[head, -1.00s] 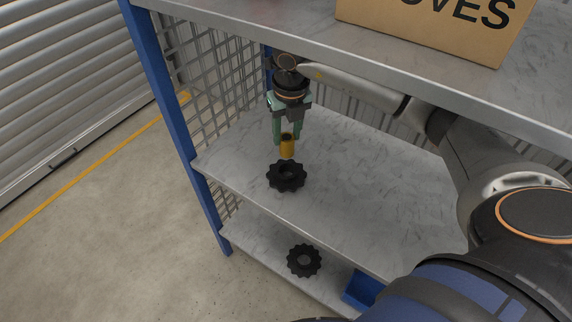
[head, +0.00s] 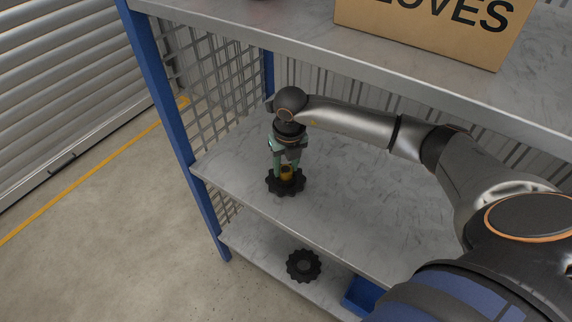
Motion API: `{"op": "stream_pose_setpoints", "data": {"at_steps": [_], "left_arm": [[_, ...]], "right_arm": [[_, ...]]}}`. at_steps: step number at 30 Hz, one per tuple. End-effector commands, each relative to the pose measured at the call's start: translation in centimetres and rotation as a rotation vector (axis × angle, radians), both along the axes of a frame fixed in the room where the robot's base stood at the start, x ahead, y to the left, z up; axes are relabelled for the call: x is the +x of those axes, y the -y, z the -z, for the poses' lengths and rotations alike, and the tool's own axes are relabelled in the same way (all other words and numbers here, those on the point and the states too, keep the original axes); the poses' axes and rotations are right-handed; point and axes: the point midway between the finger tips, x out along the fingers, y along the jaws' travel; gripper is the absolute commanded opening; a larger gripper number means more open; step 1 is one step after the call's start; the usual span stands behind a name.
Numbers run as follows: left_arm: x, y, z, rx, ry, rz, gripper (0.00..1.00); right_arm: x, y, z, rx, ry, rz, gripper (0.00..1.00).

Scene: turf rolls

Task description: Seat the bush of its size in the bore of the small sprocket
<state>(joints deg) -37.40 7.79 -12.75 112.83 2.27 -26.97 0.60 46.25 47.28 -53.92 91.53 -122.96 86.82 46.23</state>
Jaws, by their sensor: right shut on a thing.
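A black toothed sprocket (head: 271,184) lies flat on the middle shelf near its left end. My right gripper (head: 286,170) points down just over it, shut on a brass-coloured bush (head: 286,174). The bush is upright at the middle of this sprocket, over or in its bore. Its lower part is hidden, so I cannot tell how deep it sits. A second black sprocket (head: 291,265) lies on the lower shelf. I cannot tell for sure which sprocket is the small one. My left gripper is out of view.
The middle shelf (head: 350,210) is bare to the right of the sprocket. The upper shelf, with a cardboard glove box (head: 430,30), hangs above. A blue post (head: 175,130) and wire mesh (head: 215,90) bound the left. A blue bin (head: 358,296) is on the lower shelf.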

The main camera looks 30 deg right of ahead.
Motion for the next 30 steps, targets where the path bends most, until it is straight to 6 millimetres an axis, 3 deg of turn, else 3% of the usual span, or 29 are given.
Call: {"op": "stream_pose_setpoints", "data": {"at_steps": [4,5,12,23,30], "left_arm": [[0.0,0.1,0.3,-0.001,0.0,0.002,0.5],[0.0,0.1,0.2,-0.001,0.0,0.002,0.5],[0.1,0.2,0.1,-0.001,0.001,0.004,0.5],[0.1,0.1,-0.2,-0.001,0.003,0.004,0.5],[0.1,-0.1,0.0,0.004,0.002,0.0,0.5]], "right_arm": [[0.0,0.0,0.3,0.0,0.001,0.001,0.0],[0.0,0.0,0.3,0.0,0.0,0.001,0.47],[0.0,0.0,0.2,0.0,0.0,0.001,0.74],[0.0,0.0,-0.6,0.0,0.002,0.001,0.75],[-0.4,-0.1,-4.6,0.0,0.005,0.0,0.75]]}}
